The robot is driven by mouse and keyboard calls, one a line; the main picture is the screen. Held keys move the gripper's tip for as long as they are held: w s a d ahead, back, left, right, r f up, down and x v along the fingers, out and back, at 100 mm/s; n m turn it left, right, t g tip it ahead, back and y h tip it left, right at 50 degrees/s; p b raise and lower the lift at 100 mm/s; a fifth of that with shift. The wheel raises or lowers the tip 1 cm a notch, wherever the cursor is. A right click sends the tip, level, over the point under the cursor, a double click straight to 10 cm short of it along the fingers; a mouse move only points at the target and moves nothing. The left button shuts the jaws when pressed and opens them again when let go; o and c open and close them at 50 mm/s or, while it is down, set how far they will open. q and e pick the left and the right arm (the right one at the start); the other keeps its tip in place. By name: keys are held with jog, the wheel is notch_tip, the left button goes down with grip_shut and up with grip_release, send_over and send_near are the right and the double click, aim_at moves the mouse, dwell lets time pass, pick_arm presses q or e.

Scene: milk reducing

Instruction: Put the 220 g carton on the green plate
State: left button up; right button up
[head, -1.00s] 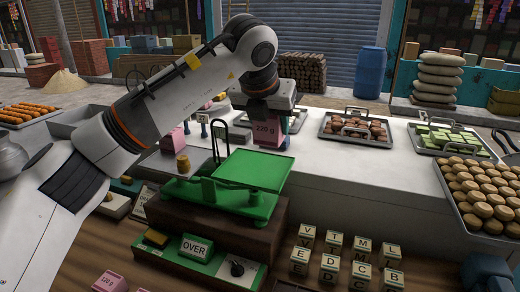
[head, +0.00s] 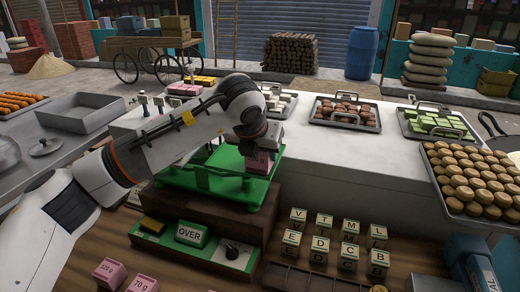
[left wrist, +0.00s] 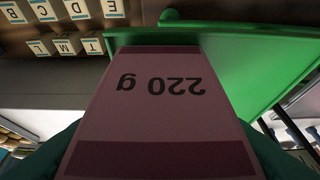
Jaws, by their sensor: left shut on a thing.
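The pink 220 g carton (head: 261,161) is held in my left gripper (head: 262,146), which is shut on it. The carton is over the green plate (head: 230,158) of the scale, near its right part. In the left wrist view the carton's face (left wrist: 160,110) fills the middle with "220 g" upside down, and the green plate (left wrist: 255,60) shows behind it. I cannot tell whether the carton's underside touches the plate. My left forearm and wrist hide part of the scale.
The scale stands on a dark wooden block with a green panel and an OVER sign (head: 192,234). Lettered blocks (head: 320,249) stand to its right. Pink weight-marked cartons (head: 109,272) lie at the bottom left. Trays of sweets line the white counter (head: 330,155) behind.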

pick_arm(q)
jog(key=shift+f, duration=0.15)
jog(key=o, duration=1.1)
jog(key=shift+r, duration=0.35)
jog(key=shift+s+r, duration=0.2)
jog(key=b+v, duration=0.3)
jog(key=v, duration=0.8)
jog(key=shift+s+a+r, duration=0.1)
jog(key=shift+s, duration=0.05)
